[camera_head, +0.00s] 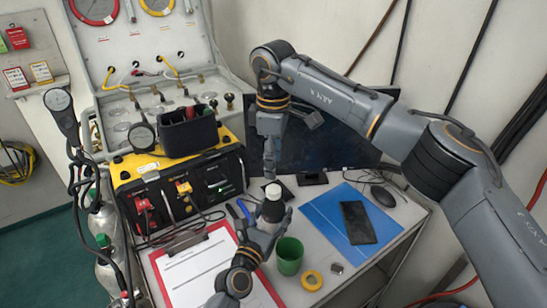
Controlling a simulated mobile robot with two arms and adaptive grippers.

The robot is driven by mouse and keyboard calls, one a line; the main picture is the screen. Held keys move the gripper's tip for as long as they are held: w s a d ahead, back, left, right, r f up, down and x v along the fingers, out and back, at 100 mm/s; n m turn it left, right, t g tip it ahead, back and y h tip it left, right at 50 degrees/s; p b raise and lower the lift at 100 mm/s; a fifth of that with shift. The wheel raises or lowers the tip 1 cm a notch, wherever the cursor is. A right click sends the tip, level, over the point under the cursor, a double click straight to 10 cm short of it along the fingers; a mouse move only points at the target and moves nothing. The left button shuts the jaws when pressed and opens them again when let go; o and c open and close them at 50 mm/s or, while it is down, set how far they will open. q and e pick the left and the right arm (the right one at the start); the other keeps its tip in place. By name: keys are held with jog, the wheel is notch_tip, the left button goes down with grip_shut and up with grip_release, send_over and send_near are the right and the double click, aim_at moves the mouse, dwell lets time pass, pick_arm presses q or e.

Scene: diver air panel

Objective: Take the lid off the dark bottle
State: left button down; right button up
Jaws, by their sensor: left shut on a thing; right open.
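The dark bottle (272,210) stands upright among the fingers of my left gripper (268,218), which is shut on it. Its pale lid (273,190) sits on top. The fingers hide much of the bottle, and I cannot tell whether its base touches the table. My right gripper (269,170) is open and points down just above the lid. It appears empty, with a small gap between its fingertips and the lid.
A green cup (289,256) and yellow tape roll (312,280) are right of the bottle. A red clipboard (215,270) lies left. A blue folder (325,213) bears a dark phone (357,222). The yellow-black panel box (180,185) stands left; a dark monitor (335,145) stands behind.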

aim_at(274, 189)
notch_tip(274, 189, down, 8)
jog(key=shift+r, duration=0.15)
dwell(0.3)
jog(key=shift+c, duration=0.3)
